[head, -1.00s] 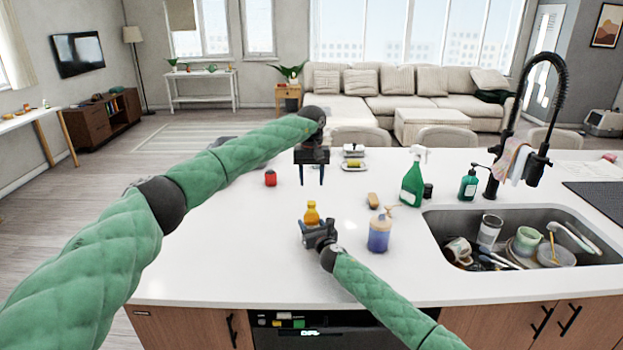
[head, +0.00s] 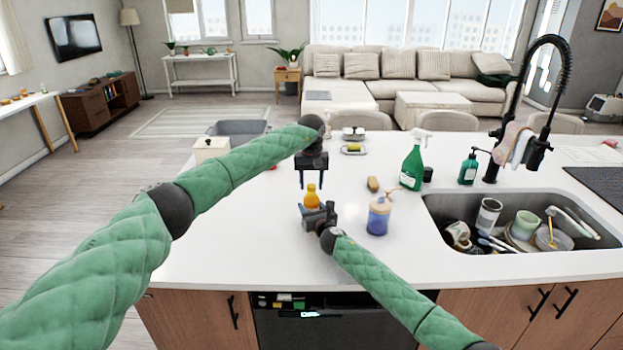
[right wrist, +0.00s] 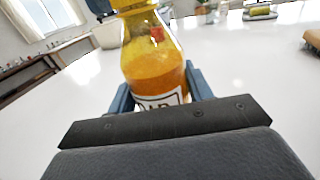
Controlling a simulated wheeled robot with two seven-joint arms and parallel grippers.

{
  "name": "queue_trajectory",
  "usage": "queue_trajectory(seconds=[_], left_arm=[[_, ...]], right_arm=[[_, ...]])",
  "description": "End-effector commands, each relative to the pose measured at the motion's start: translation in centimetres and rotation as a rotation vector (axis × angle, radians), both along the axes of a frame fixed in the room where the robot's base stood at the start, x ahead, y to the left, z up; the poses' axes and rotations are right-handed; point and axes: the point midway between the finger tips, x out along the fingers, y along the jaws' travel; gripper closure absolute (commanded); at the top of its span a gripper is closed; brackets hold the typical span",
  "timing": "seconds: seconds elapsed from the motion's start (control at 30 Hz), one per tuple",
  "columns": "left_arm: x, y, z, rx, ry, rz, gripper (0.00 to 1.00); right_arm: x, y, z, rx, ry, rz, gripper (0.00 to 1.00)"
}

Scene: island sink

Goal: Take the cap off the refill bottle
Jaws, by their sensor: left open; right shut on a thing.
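The refill bottle (head: 312,198), with orange liquid and a yellow top, stands on the white counter. My right gripper (head: 316,214) is shut on its body; the blue fingers flank the bottle (right wrist: 155,65) in the right wrist view. The yellow cap (head: 311,187) is at the top; the right wrist view cuts off its upper part (right wrist: 133,3). My left gripper (head: 313,182) is open, fingers pointing down, close above or just behind the cap. I cannot tell whether its fingers touch the cap. A blue pump bottle (head: 378,217) stands to the right.
A green spray bottle (head: 412,168), a brown sponge or brush (head: 373,184) and a green soap dispenser (head: 468,168) stand farther back. The sink (head: 440,206) at right is full of dishes. The counter's front left is clear beneath my left arm.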

Motion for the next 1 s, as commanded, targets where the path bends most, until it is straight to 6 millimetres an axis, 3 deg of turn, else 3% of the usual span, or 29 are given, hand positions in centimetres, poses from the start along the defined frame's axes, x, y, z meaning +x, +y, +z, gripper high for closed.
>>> queue_trajectory(seconds=[0.13,0.37,0.67,1.0], left_arm=[[0.00,0.01,0.01,0.000,0.000,0.000,0.57],[0.01,0.03,0.01,0.000,0.000,0.000,1.00],[0.02,0.06,0.04,0.001,-0.001,0.093,1.00],[0.01,0.09,0.07,0.002,-0.001,0.565,1.00]], right_arm=[[0.00,0.00,-0.03,0.000,0.000,0.000,1.00],[0.00,0.00,-0.02,0.000,0.000,0.000,1.00],[0.00,0.00,-0.03,0.000,0.000,0.000,1.00],[0.00,-0.02,-0.03,0.000,0.000,0.000,1.00]])
